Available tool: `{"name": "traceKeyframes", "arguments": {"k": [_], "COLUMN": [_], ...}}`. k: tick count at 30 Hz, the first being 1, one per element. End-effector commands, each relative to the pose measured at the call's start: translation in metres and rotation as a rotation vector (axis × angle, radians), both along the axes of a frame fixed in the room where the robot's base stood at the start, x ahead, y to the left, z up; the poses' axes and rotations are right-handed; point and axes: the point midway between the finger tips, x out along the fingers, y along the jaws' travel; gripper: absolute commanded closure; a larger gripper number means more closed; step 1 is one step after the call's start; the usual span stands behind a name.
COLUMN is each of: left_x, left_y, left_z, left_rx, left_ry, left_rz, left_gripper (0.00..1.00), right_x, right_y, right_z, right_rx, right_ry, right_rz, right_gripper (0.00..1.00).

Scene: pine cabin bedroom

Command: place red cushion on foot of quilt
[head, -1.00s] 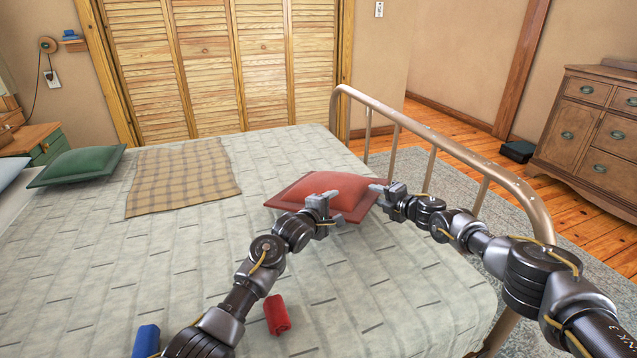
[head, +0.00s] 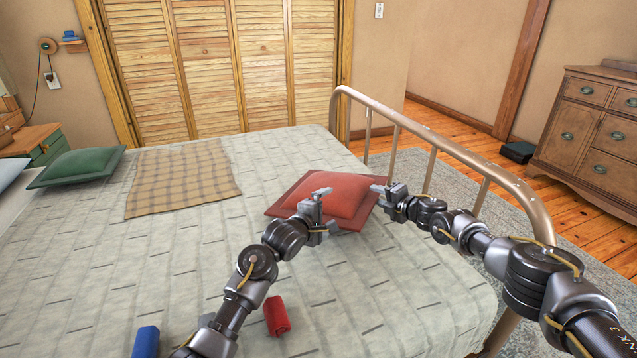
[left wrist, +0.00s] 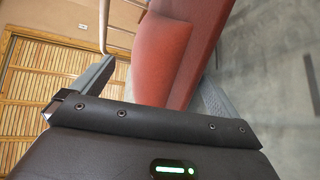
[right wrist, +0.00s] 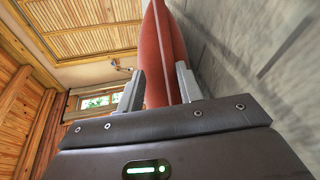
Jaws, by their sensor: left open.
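The red cushion (head: 338,193) is over the foot end of the pale quilt (head: 200,250), close to the metal foot rail. Whether its whole underside touches the quilt I cannot tell. My left gripper (head: 322,212) is open at the cushion's near left edge. In the left wrist view the cushion (left wrist: 160,55) shows between its spread fingers (left wrist: 155,88), with a gap on the left. My right gripper (head: 382,196) is at the cushion's right corner. In the right wrist view its fingers (right wrist: 160,88) close on both sides of the cushion (right wrist: 157,50).
The metal foot rail (head: 440,145) runs just right of the cushion. A plaid blanket (head: 182,180) and a green cushion (head: 75,165) lie further left. A red roll (head: 277,316) and a blue roll (head: 146,342) lie near my left arm. The quilt's middle is clear.

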Motion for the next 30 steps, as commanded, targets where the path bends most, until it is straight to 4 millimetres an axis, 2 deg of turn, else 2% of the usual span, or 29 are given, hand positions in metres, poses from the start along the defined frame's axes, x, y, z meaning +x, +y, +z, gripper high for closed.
{"name": "traceKeyframes", "arguments": {"k": [3, 9, 20, 28, 30], "left_x": [-0.015, -0.032, -0.036, -0.036, -0.036], "left_y": [0.009, 0.017, 0.02, 0.02, 0.019], "left_z": [0.004, 0.01, 0.011, 0.01, 0.01], "left_rx": [-0.001, -0.001, 0.001, 0.0, 0.0], "left_ry": [-0.002, -0.002, 0.0, 0.0, 0.0], "left_rz": [0.0, -0.002, 0.0, -0.001, -0.001], "left_gripper": [0.01, 0.01, 0.01, 0.01, 0.01], "right_x": [0.0, 0.0, 0.0, 0.0, 0.0], "right_y": [0.0, 0.0, 0.0, 0.0, 0.0], "right_z": [0.001, 0.001, 0.0, 0.0, 0.0], "right_rx": [0.001, 0.001, 0.001, 0.001, 0.001], "right_ry": [-0.001, -0.001, -0.001, -0.001, -0.001], "right_rz": [0.0, 0.0, 0.0, 0.0, 0.0], "right_gripper": [0.65, 0.65, 0.65, 0.29, 0.28]}}
